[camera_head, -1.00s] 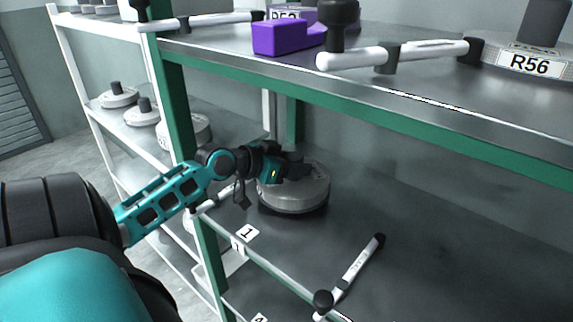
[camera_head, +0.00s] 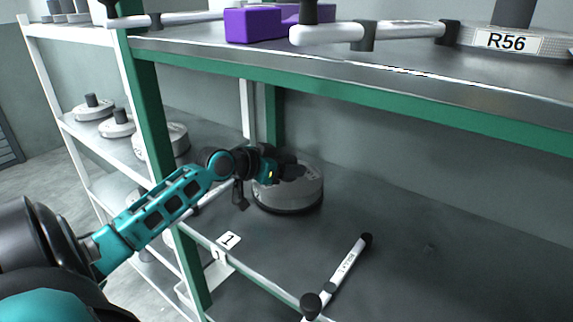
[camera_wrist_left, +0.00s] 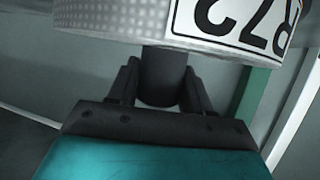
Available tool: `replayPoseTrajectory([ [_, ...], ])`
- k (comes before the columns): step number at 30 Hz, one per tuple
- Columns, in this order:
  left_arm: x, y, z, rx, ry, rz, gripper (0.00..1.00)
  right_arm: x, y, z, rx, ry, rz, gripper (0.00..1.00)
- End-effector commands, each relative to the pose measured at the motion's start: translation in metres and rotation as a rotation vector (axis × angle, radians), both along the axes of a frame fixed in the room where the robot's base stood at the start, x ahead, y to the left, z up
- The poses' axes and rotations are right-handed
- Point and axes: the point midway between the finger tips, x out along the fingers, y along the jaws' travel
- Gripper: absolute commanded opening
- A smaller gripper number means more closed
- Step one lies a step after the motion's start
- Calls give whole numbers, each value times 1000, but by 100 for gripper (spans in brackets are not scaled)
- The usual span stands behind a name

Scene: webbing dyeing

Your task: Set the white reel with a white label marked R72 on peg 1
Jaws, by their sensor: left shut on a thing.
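The white reel (camera_head: 290,190) is in the head view at the back left of the lower shelf, above or on its surface; I cannot tell which. In the left wrist view the reel (camera_wrist_left: 115,18) fills the top, with its white label marked R72 (camera_wrist_left: 245,22) upside down. My left gripper (camera_head: 287,170) is shut on the reel's dark central knob (camera_wrist_left: 163,78). A tag marked 1 (camera_head: 229,240) is on the shelf's front edge, nearer than the reel. Peg 1 itself is not visible. My right gripper is not in view.
A green post (camera_head: 150,120) stands left of the reel, close to my arm. The upper shelf holds a purple block (camera_head: 252,25) and a reel marked R56 (camera_head: 508,42). A white bar with black ends (camera_head: 347,265) is right of the tag. Several reels stand on the left rack.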

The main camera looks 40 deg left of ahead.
Motion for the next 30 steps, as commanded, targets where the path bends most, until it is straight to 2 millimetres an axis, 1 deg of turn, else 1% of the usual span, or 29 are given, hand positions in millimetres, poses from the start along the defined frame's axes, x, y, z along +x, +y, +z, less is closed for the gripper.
replayPoseTrajectory([
  [13, 0, 0, -2, 1, -5, 1, 0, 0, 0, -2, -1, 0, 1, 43],
  [14, 0, 0, -2, 1, -5, 1, 51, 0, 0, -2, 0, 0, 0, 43],
  [23, 0, 0, -4, 0, -2, 0, 79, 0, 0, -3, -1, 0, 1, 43],
  [30, -1, 0, -6, -1, 4, -1, 79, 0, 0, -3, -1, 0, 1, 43],
])
